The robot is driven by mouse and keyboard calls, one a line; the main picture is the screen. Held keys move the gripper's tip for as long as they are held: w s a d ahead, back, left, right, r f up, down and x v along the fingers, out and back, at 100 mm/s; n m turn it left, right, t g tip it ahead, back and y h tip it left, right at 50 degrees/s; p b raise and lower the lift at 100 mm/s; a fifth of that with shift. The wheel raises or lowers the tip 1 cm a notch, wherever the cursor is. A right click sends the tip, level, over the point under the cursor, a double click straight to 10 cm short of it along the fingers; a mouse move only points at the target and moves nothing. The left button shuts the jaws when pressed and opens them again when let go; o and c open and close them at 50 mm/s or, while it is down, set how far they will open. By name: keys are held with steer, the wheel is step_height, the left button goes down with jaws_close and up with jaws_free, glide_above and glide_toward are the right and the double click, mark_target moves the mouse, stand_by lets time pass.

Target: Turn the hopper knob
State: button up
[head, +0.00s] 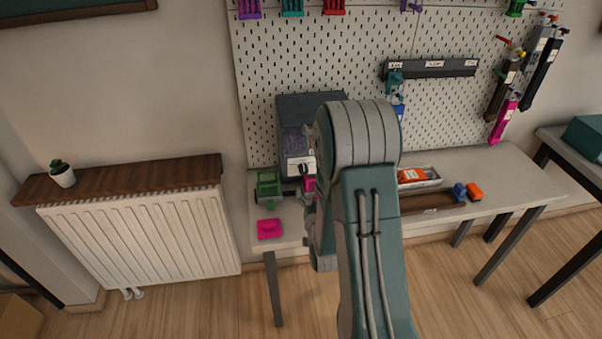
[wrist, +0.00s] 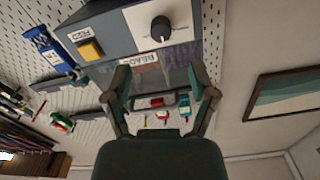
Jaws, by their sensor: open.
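The hopper is a grey box (head: 292,108) standing on the table against the pegboard, partly hidden by my arm in the head view. Its black round knob (head: 303,168) sits on a white plate low on the front. In the wrist view the knob (wrist: 161,28) has a pale pointer line and sits on the white dial plate at the top. My gripper (wrist: 159,84) is open and empty, with its two fingers spread. The knob lies beyond the fingertips in that view, apart from them. In the head view the gripper is mostly hidden behind my arm.
A yellow button (wrist: 90,49) sits beside the dial plate. A green stand (head: 268,188) and a pink block (head: 269,228) are on the table's left end. A tray (head: 430,178) and orange block (head: 475,191) are to the right. A radiator (head: 145,240) stands left.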

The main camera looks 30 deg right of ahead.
mark_target(304, 172)
steer(key=x, duration=0.8)
steer(key=shift+w, duration=0.4)
jaws_close()
